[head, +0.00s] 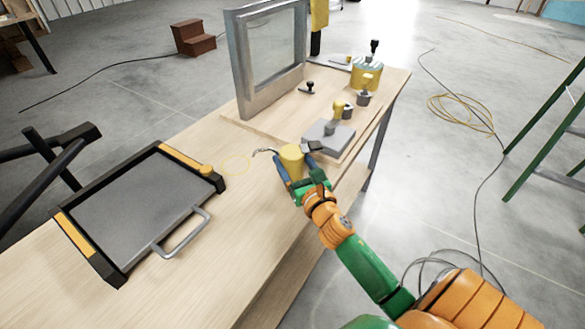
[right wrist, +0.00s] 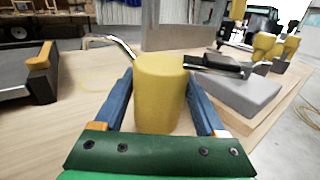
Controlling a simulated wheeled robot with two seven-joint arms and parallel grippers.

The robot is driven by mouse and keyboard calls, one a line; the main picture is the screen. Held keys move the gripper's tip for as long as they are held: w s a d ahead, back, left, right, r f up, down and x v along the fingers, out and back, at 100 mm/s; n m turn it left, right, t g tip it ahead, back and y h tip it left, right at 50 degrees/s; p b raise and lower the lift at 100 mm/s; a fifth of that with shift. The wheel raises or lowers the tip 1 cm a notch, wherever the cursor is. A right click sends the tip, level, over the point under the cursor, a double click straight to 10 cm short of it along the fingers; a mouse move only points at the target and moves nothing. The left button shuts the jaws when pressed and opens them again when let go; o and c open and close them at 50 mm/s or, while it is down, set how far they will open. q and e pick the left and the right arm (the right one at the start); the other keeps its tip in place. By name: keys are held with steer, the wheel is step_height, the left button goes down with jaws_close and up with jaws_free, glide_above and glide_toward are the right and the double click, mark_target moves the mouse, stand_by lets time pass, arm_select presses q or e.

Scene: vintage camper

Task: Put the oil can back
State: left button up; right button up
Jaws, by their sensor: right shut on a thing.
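The oil can (head: 291,158) is a yellow cylinder with a thin spout pointing left and a dark handle on the right. My right gripper (head: 297,170) is shut on its body, one blue finger on each side. In the right wrist view the oil can (right wrist: 160,92) stands upright between the fingers. I cannot tell whether its base touches the table. A thin yellow ring (head: 236,165) is marked on the wooden table (head: 200,250), left of the can and apart from it. My left gripper is not in view.
A grey tray with a handle (head: 140,210) lies left of the ring. A metal frame (head: 270,65) stands behind the can. A grey block (head: 328,137) sits close to its right, with several small tools and a yellow tin (head: 366,76) beyond. The table between tray and can is bare.

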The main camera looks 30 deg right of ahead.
steer(key=shift+f, duration=0.55)
steer(key=shift+r, duration=0.1)
